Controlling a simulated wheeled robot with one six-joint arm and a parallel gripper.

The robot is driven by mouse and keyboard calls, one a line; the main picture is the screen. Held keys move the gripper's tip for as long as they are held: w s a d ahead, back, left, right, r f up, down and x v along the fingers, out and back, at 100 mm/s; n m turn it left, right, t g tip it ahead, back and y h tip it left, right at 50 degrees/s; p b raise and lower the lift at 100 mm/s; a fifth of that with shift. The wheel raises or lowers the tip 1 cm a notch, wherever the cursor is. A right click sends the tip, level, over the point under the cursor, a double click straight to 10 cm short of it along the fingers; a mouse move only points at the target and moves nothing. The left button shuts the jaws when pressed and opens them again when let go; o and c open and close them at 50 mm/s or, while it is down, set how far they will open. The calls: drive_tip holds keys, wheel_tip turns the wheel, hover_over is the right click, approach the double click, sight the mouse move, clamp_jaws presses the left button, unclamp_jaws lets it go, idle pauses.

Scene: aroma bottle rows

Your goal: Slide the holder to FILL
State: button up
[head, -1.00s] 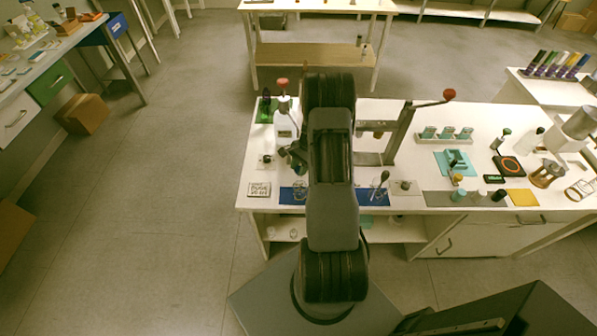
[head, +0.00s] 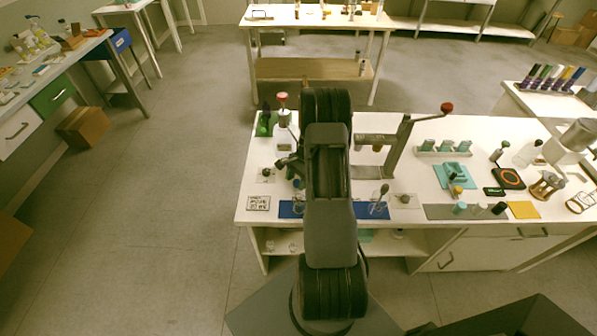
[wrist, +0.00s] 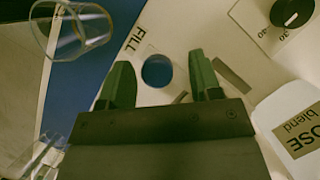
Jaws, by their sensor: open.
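The FILL label (wrist: 136,38) is printed on the pale surface in the wrist view, beside a round blue spot (wrist: 157,70). I cannot tell whether this spot is a hole or a mark. My gripper (wrist: 160,78) has two dark green fingers spread apart, with the spot between and just beyond their tips. Nothing is held. Grey strips (wrist: 232,75) lie right of the fingers. I cannot clearly pick out the holder; the gripper body hides the area below. In the head view my gripper (head: 291,168) is over the table's left part, partly hidden by my arm.
A white dispenser plate (wrist: 295,130) reading "DOSE blend" is close on the right, and a dial (wrist: 292,13) at upper right. The red-handled press (head: 398,145) is right of my arm.

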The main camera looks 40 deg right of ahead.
drive_tip(key=b+v, duration=0.1)
drive_tip(key=v, duration=1.2)
drive_tip(key=shift+r+b, duration=0.3)
drive_tip(key=shift+b, duration=0.05)
drive_tip(key=shift+w, duration=0.1)
